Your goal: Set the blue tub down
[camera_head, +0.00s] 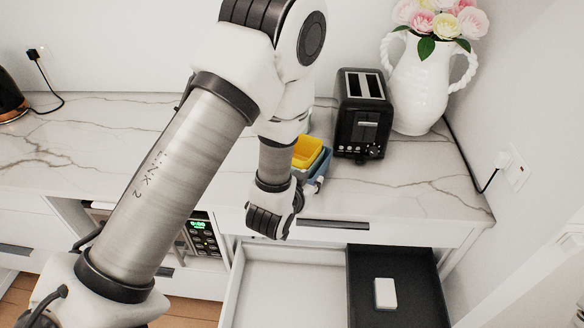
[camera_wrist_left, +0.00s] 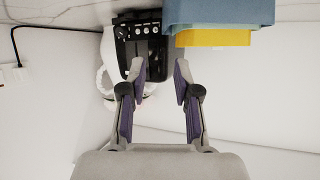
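The blue tub (camera_head: 325,162) is at the counter's front, just left of the toaster, with a yellow thing (camera_head: 307,151) showing in or against it. My arm hides its left part and its base. In the left wrist view the blue tub (camera_wrist_left: 220,12) is at the top right, beside the yellow edge (camera_wrist_left: 213,38). My left gripper (camera_wrist_left: 160,68) is open, its fingers apart with nothing between them. The tub lies beyond the right-hand fingertip in that view. In the head view the left gripper's fingers are mostly hidden by the wrist. My right gripper is not in view.
A black toaster (camera_head: 364,118) and a white vase (camera_head: 417,85) with flowers stand right of the tub. An open drawer (camera_head: 290,280) is below, with a dark section (camera_head: 410,300) holding a white block (camera_head: 385,293). The counter's front right (camera_head: 430,190) is clear.

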